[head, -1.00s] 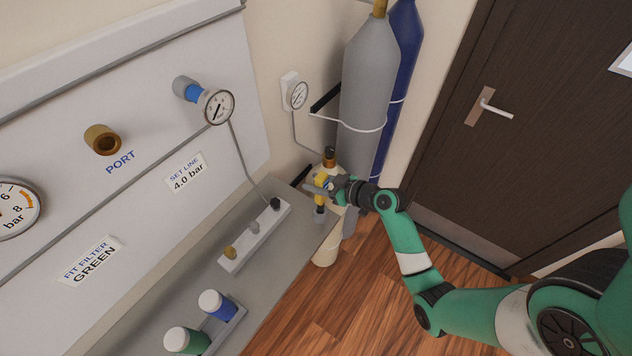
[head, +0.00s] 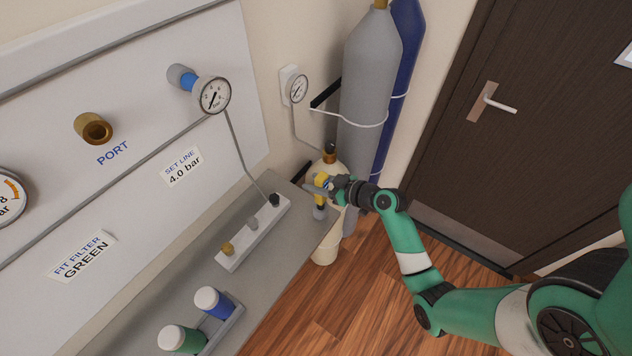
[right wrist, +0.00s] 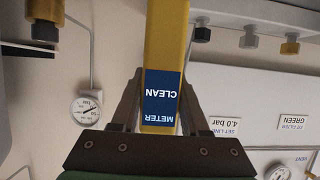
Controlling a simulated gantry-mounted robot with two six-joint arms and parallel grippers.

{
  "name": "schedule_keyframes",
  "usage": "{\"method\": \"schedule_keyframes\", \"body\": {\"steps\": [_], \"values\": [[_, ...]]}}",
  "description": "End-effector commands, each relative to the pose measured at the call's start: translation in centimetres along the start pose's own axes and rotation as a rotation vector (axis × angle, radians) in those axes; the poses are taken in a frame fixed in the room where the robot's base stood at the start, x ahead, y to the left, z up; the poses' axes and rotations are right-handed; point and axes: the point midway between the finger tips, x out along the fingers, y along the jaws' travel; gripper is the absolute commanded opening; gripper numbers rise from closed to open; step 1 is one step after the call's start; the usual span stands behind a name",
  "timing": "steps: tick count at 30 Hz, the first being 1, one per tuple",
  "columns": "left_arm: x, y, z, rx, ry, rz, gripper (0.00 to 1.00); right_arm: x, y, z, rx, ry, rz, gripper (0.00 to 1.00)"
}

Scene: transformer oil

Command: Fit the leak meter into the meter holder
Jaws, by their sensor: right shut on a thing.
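The leak meter (right wrist: 163,45) is a yellow bar with a blue label reading "METER CLEAN" in the right wrist view. My right gripper (right wrist: 160,95) is shut on it, one finger on each side of the label. In the head view the right gripper (head: 332,188) holds the yellow meter (head: 321,198) upright at the bench's far right end. A small grey cup-like piece (head: 320,213), perhaps the meter holder, shows directly under the meter. I cannot tell whether the meter's lower end is inside it or just above it. My left gripper is not in view.
A cream cylinder with a brass valve (head: 329,157) stands just behind the gripper. Grey (head: 368,80) and blue (head: 410,40) gas cylinders are strapped beside it. A white rail (head: 252,234) with several fittings and two capped filters (head: 220,303) sit on the bench.

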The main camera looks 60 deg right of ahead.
Motion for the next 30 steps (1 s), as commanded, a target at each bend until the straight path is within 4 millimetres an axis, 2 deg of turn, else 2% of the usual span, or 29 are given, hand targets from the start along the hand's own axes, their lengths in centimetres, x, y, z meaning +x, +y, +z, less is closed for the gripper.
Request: {"method": "schedule_keyframes", "body": {"steps": [30], "values": [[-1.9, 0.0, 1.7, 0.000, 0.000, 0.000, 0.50, 1.1, 0.0, 2.4, 0.000, 0.001, 0.000, 0.00]]}}
